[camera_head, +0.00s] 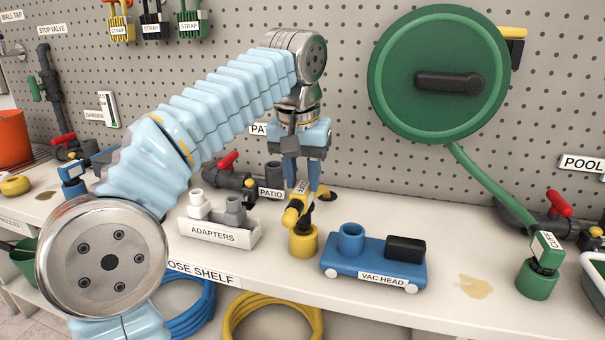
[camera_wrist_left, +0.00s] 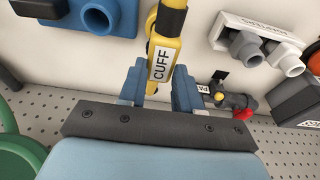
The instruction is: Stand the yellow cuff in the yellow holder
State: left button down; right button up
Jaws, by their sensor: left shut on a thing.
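The yellow cuff (camera_head: 292,214), with a white CUFF label, is between the fingertips of my left gripper (camera_head: 303,186). The gripper points down and is shut on it. The yellow holder (camera_head: 302,242) stands on the shelf directly below, and the cuff's lower part is at its top. I cannot tell whether the cuff's end is inside the holder or just over it. In the left wrist view the yellow cuff (camera_wrist_left: 165,38) runs up from between the fingers of the left gripper (camera_wrist_left: 160,88). My right gripper is in neither view.
The blue vac head (camera_head: 372,262) stands close right of the holder. The white adapters tray (camera_head: 218,236) is to the left. A grey patio valve pipe (camera_head: 240,180) is behind. A green cuff in a green holder (camera_head: 538,282) stands at the right, under the green reel (camera_head: 440,70).

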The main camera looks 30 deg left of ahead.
aim_at(302, 187)
pick_arm(q)
jog(key=shift+f+b, duration=1.65)
jog(key=shift+f, duration=0.7)
jog(key=c, duration=0.7)
grip_release()
jog(key=shift+r, duration=0.15)
jog(key=r+p, duration=0.2)
jog(key=s+r+p, duration=0.1)
jog(key=r+p, duration=0.2)
jog(key=shift+d, duration=0.1)
jog(key=shift+f, duration=0.15)
